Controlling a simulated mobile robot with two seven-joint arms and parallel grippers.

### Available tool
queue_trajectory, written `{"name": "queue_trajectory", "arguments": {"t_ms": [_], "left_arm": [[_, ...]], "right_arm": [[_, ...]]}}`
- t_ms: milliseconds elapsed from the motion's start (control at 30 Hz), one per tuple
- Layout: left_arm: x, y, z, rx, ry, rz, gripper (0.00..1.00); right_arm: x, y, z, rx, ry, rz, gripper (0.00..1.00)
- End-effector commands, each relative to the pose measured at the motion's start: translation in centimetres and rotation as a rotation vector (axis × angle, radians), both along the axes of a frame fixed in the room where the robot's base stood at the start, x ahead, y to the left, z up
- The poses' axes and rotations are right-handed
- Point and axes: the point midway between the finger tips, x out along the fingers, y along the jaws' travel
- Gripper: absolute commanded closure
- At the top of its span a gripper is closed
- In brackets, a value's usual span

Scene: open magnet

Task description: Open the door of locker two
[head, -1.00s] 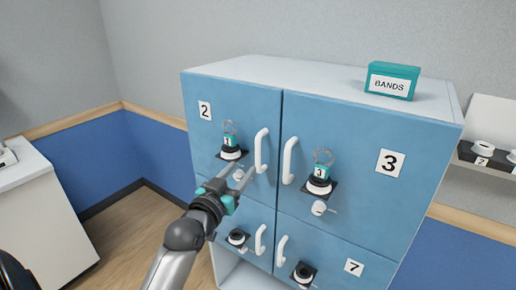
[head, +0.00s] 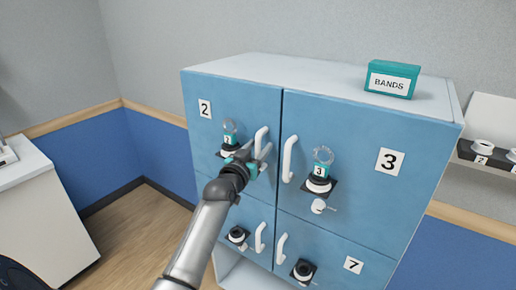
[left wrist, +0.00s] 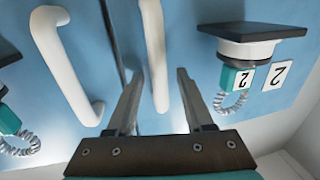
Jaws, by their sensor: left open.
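The blue door of locker two (head: 235,105) is at the upper left of the cabinet and is closed, with a "2" plate (head: 205,109). Its white upright handle (head: 261,138) is near the door's right edge. Left of the handle is a round black-and-white fitting with a teal tag and coil (head: 230,138). My left gripper (head: 264,158) is open at the lower part of this handle. In the left wrist view the handle (left wrist: 154,45) lies between the two spread fingers (left wrist: 157,100); no contact is visible. My right gripper is out of view.
Locker three's door (head: 365,135) is closed to the right, with its own handle (head: 290,160) close by. Two lower doors, one marked 7 (head: 353,267), sit below. A teal BANDS box (head: 392,79) stands on the cabinet top. The floor at left (head: 130,235) is clear.

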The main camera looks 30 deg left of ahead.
Motion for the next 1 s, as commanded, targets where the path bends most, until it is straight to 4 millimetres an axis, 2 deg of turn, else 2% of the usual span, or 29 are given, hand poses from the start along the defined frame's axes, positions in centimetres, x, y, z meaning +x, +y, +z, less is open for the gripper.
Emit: {"name": "queue_trajectory", "arguments": {"t_ms": [233,700,1000], "left_arm": [[0.03,0.01,-0.02,0.001,0.0,0.0,0.49],[0.0,0.0,-0.03,0.001,0.001,0.0,1.0],[0.0,0.0,-0.04,0.001,0.001,0.0,1.0]], "right_arm": [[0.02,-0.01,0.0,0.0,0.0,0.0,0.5],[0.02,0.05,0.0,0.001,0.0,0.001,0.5],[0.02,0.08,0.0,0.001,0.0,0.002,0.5]]}}
